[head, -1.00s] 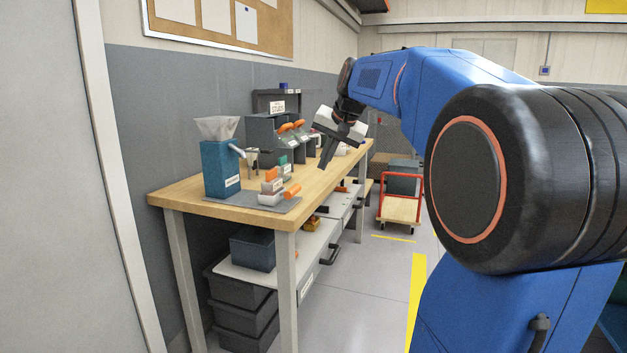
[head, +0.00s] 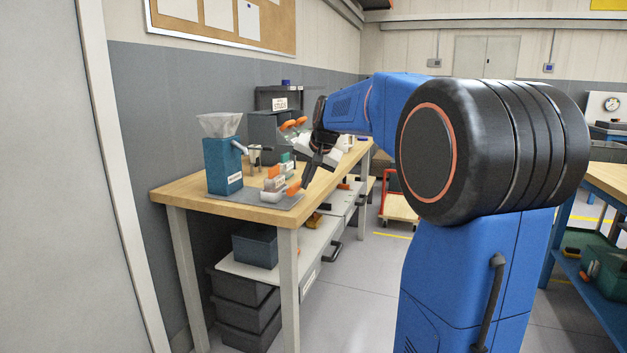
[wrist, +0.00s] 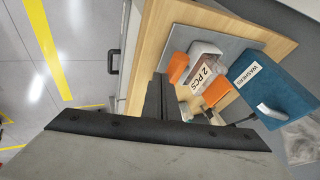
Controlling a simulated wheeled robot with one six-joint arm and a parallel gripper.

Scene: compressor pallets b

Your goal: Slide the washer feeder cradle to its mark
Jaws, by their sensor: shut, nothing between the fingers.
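The teal washer feeder (head: 222,166) stands on a grey mat (head: 258,199) at the near end of the wooden bench, with a clear hopper on top. Beside it on the mat is a small pale cradle (head: 271,196) with orange ends; the wrist view shows the cradle's "2 PCS" label (wrist: 208,74) and the feeder (wrist: 272,84). My gripper (head: 304,184) is shut and empty, pointing down just right of the cradle's orange end. In the wrist view its dark fingers (wrist: 160,92) are close beside the cradle; I cannot tell whether they touch. No mark is clearly visible.
Grey bins (head: 264,126) with orange-handled items stand farther back on the bench (head: 180,191). A lower shelf (head: 262,271) and dark crates are below. A red-framed trolley (head: 400,207) stands beyond. Another bench is at right.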

